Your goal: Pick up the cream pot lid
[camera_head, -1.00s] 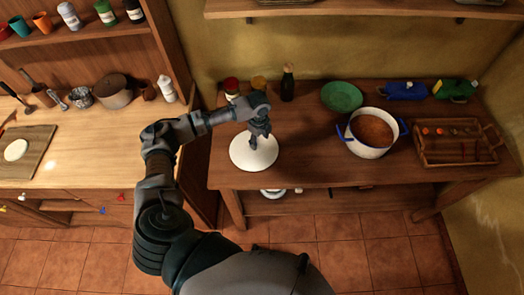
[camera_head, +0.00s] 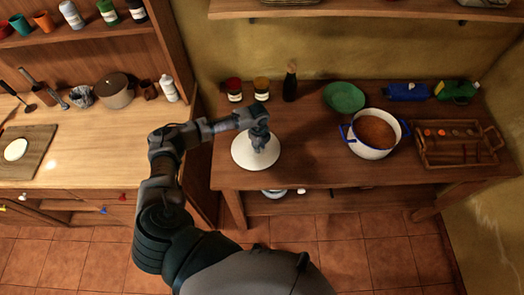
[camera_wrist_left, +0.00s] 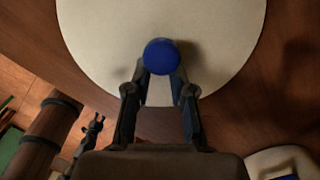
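The cream pot lid (camera_head: 242,158) lies flat on the wooden counter at the left end, a round pale disc. In the left wrist view the lid (camera_wrist_left: 95,40) fills the upper middle, with its blue knob (camera_wrist_left: 161,56) standing up. My left gripper (camera_head: 260,146) is above the lid at its knob. In the wrist view the left gripper (camera_wrist_left: 160,85) has its fingers apart, with the fingertips close to both sides of the knob. Whether they touch it is not clear. The knob is hidden by the gripper in the head view.
A white pot with blue handles (camera_head: 368,151) stands right of the lid, with a wooden tray (camera_head: 458,160) beyond it. A green plate (camera_head: 344,97), jars (camera_head: 262,88) and a dark bottle (camera_head: 290,84) stand behind. Clear counter lies between lid and pot.

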